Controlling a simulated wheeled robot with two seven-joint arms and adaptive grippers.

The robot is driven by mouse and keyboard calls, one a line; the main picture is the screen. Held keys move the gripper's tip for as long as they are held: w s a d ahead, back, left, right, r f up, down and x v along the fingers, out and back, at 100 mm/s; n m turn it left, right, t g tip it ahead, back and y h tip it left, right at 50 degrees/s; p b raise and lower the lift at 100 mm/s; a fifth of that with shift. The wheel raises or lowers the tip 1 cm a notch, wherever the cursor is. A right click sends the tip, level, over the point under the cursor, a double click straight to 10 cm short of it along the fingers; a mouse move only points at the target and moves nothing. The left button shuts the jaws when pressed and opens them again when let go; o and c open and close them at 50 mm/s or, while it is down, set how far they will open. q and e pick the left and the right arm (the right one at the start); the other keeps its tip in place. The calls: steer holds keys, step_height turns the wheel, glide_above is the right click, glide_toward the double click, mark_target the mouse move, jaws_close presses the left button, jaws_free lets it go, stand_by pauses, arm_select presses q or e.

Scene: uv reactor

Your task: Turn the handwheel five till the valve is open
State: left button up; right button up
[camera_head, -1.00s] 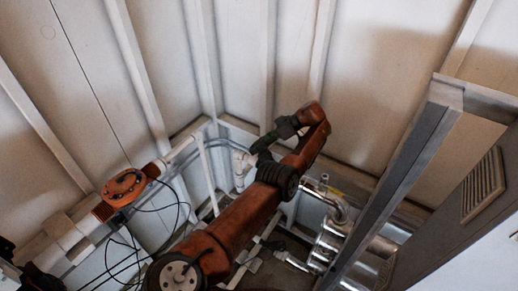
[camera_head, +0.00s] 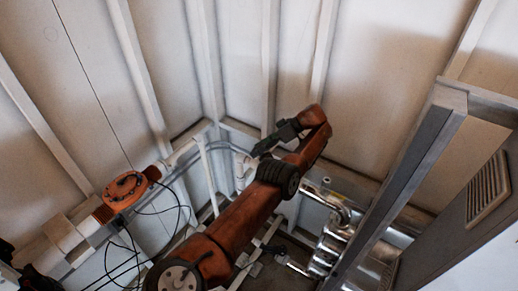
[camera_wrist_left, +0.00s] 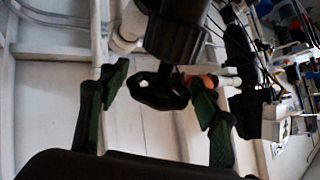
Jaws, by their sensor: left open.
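A small black handwheel (camera_wrist_left: 158,90) with a lobed rim shows in the left wrist view, on a short stem beside a dark, thick valve body (camera_wrist_left: 178,40). My left gripper (camera_wrist_left: 160,105) is open, with one dark green finger on each side of the wheel. The fingers look apart from the rim; contact cannot be told. In the head view my left gripper (camera_head: 264,147) is near the corner, beside white pipework (camera_head: 242,168). There my orange arm crosses the middle, and I cannot make out the handwheel. No number shows on it. My right gripper is not in view.
An orange round fitting (camera_head: 127,188) sits on the white pipe at left, with loose black cables (camera_head: 170,205) below. Shiny metal piping (camera_head: 335,235) lies right of my arm. A grey metal frame post (camera_head: 395,190) stands at the right. Ribbed walls close the back.

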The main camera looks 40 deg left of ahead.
mark_target(259, 146)
arm_select(q)
steer(key=shift+w+d+r, duration=0.1)
steer(key=shift+d+r, duration=0.05)
steer(key=shift+r, duration=4.85)
